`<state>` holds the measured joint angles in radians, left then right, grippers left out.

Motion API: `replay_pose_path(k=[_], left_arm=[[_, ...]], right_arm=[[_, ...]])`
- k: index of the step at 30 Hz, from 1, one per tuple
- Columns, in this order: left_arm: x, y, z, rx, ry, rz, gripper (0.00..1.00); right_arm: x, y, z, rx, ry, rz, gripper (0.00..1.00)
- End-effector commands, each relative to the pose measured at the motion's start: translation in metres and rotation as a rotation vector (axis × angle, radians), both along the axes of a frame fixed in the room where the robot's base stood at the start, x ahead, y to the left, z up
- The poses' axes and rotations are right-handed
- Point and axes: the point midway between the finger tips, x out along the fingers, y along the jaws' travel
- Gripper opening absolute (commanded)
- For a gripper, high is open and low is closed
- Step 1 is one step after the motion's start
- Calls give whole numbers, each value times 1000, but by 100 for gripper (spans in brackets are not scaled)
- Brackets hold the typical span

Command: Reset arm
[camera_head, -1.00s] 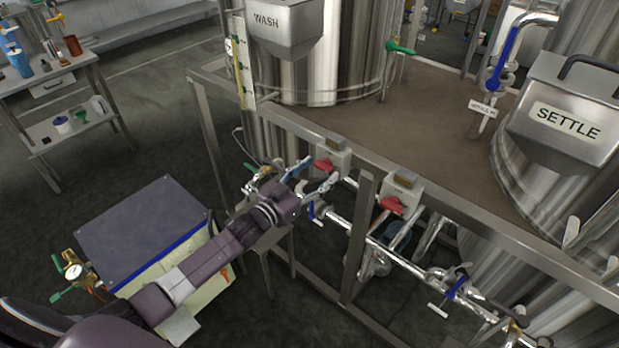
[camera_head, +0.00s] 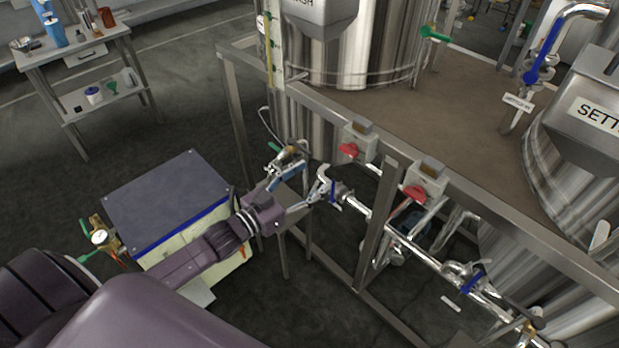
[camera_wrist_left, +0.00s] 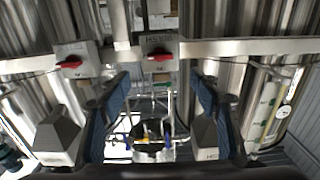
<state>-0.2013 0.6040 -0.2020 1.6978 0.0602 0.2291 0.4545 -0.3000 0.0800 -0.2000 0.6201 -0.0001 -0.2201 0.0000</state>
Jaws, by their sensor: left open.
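My left gripper (camera_head: 299,186) is open and empty, in front of the tank frame, with blue pads on its fingers. It is to the left of the pipe run and below a grey box with a red handle (camera_head: 348,150). In the left wrist view its two blue-padded fingers (camera_wrist_left: 159,78) stand wide apart with nothing between them. That view also shows two boxes with red handles, one at left (camera_wrist_left: 69,62) and one ahead (camera_wrist_left: 162,56). My right gripper is not in view.
The steel frame (camera_head: 388,215) and the valved pipe (camera_head: 415,250) run close to the gripper's right. A grey-topped box (camera_head: 165,200) stands left, beside my arm. A steel shelf cart (camera_head: 90,50) is at the back left. The floor between them is clear.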

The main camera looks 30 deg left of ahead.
Motion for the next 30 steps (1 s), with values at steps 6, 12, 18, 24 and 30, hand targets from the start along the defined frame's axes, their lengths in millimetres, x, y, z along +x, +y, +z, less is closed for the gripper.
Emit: replay_pose_path(k=[6, 12, 18, 24, 30], left_arm=[[0, 0, 0, 0, 0, 0, 58], [0, 1, -3, 2, 5, 3, 58], [-6, 21, -74, 38, 123, 78, 58], [-51, 49, -215, 124, 382, 193, 58], [-134, 56, -345, 211, 660, 253, 58]], right_arm=[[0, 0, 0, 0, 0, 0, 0], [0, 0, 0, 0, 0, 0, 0], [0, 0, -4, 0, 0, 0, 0], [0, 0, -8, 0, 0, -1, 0], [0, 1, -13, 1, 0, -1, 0]])
